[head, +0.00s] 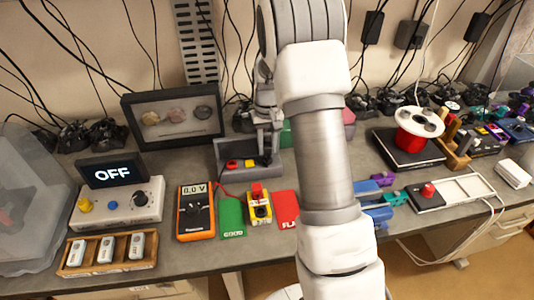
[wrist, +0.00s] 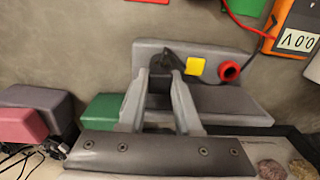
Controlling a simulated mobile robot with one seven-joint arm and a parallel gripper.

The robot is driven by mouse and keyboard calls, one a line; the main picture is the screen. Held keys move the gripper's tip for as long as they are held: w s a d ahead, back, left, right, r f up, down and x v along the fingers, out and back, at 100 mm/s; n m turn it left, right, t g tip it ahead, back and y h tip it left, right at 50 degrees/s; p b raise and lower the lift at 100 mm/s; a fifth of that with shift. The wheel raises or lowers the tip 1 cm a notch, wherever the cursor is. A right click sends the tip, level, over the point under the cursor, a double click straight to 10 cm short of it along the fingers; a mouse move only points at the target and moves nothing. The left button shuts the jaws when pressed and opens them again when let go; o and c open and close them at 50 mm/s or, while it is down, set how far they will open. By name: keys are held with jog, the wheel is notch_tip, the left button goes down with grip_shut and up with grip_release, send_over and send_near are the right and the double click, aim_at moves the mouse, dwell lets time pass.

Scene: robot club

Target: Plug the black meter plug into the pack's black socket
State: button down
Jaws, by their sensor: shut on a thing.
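My gripper (wrist: 163,75) is shut on a dark plug (wrist: 170,58), seen between the fingertips at a grey stepped block (wrist: 225,98). I cannot tell if the plug is clear of the block. The yellow pack (head: 260,210) stands between the mats, with a red piece (head: 257,189) on top. Its black socket is not clear.
A green mat (head: 231,219) and red mat (head: 285,207) flank the pack. A red ring (wrist: 229,71) and yellow tab (wrist: 195,66) sit on the block. A red lead runs from the meter. A framed display (head: 172,118) is behind; an OFF unit (head: 115,205) is left.

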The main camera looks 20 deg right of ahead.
aim_at(267, 146)
jog(key=shift+r, duration=0.2)
dwell(0.3)
jog(key=shift+r+p, duration=1.15)
jog(key=shift+r, duration=0.6)
jog(key=c, duration=1.1)
grip_release()
grip_shut()
jog(key=shift+s, duration=0.1)
jog(key=s+a+b, duration=0.1)
jog(key=s+a, duration=0.3)
jog(key=s, duration=0.3)
jog(key=s+a+f+b, duration=0.1)
jog(key=s+a, duration=0.3)
jog(key=s, duration=0.4)
jog(key=shift+s, duration=0.25)
